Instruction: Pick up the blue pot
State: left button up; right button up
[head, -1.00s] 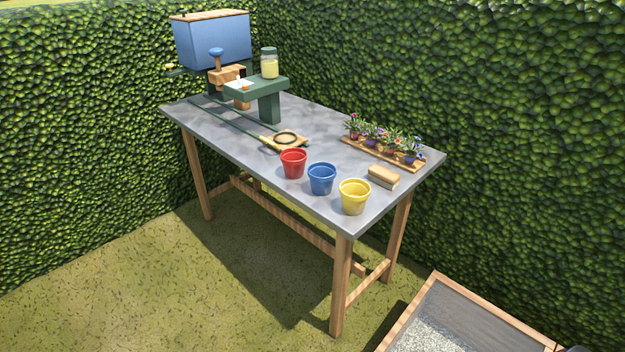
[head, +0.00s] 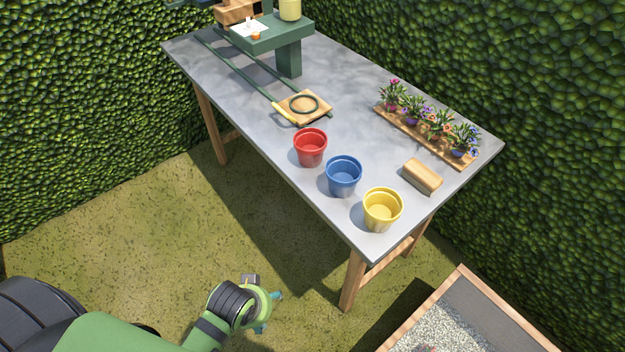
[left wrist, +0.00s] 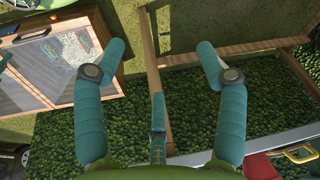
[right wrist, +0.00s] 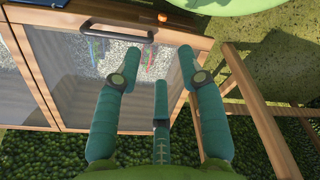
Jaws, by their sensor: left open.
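The blue pot (head: 344,177) stands upright and looks empty. It is in the middle of a row along the table's front edge, with the red pot (head: 310,148) to its left and the yellow pot (head: 382,209) to its right. My left gripper (head: 275,312) is at the bottom of the head view, over the grass, in front of and below the table and well apart from the blue pot. In the left wrist view my left gripper (left wrist: 160,58) has its fingers spread with nothing between them. In the right wrist view my right gripper (right wrist: 158,68) is also spread and empty.
The grey table (head: 240,95) also holds a sponge-like block (head: 422,176), a wooden tray of flowers (head: 424,136), a wooden plate with a ring (head: 303,106) and a green stand (head: 289,58). A wooden-framed gravel box (head: 437,327) is at the lower right. Hedges enclose the back.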

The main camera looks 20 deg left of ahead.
pick_arm(q)
notch_tip(320, 180, up, 6)
jog(key=w+m+t, duration=0.1)
jog(key=w, duration=0.1)
jog(key=m+t+h+p, duration=0.1)
jog(key=m+t+h, duration=0.7)
jog(key=m, duration=1.2)
send_near(333, 184)
jog(key=w+d+t+y, duration=0.2)
jog(key=d, duration=0.1)
jog(key=shift+w+d+f+p, duration=0.35)
jog(key=shift+w+d+f, duration=0.15)
jog(key=shift+w+f, duration=0.2)
jog(key=x, duration=0.3)
jog(key=shift+w+a+f, duration=0.1)
jog(key=shift+w+a, duration=0.05)
jog(key=shift+w, duration=0.1)
jog(key=shift+w+d+f, duration=0.2)
jog(key=shift+w+d, duration=0.05)
jog(key=shift+w, duration=0.25)
grip_shut()
pick_arm(e)
jog(key=shift+g, duration=0.4)
jog(key=s, duration=0.1)
jog(key=s+r, duration=0.1)
jog(key=s, duration=0.1)
jog(key=s+r, duration=0.1)
jog(key=shift+s, duration=0.25)
